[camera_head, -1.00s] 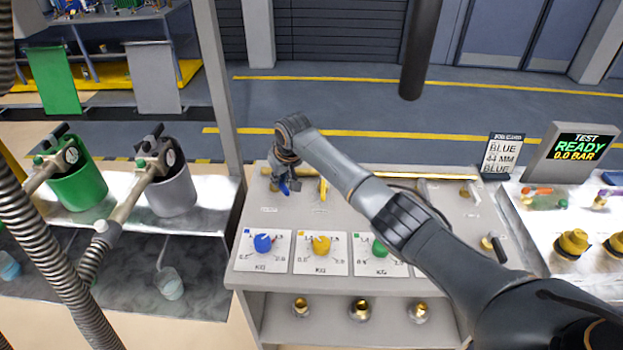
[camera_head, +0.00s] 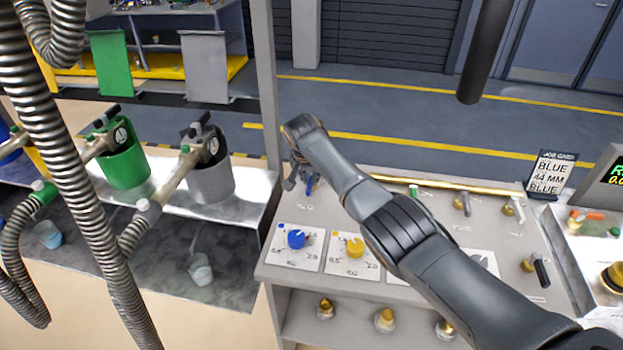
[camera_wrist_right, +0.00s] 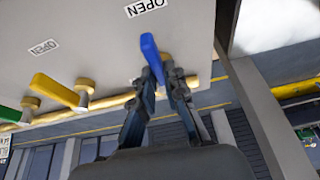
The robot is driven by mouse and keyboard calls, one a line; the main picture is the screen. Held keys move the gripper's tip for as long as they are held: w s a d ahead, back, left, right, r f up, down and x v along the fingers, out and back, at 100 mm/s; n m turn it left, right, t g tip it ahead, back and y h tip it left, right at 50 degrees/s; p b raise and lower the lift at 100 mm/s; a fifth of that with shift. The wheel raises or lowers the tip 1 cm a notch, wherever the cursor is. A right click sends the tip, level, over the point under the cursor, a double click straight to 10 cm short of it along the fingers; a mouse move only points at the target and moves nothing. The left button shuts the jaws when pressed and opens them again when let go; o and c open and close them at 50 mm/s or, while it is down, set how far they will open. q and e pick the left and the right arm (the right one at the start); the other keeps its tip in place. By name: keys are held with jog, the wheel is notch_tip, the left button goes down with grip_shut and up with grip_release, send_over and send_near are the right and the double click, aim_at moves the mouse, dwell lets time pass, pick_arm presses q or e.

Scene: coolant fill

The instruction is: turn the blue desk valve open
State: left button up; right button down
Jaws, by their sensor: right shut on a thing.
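The blue desk valve's handle (camera_wrist_right: 150,54) shows in the right wrist view, with its free end pointing roughly toward an OPEN label (camera_wrist_right: 146,8). My right gripper (camera_wrist_right: 166,74) is shut on the handle near its base, and the fingers hide the pivot. In the head view the blue handle (camera_head: 310,186) is a small piece beside my right gripper (camera_head: 299,178), at the back left of the grey desk panel. My left gripper is not in view.
In the wrist view a yellow valve handle (camera_wrist_right: 54,91) and a green one (camera_wrist_right: 10,114) stand beside it. Blue (camera_head: 296,239) and yellow (camera_head: 355,247) dials lie in front. My right arm crosses the panel. Green (camera_head: 125,165) and grey (camera_head: 211,178) containers stand left, beyond a post (camera_head: 267,90).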

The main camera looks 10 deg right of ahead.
dwell(0.4)
jog(key=c, duration=1.4)
grip_release()
jog(key=v, duration=1.2)
jog(key=shift+a, duration=0.1)
jog(key=shift+r, duration=0.1)
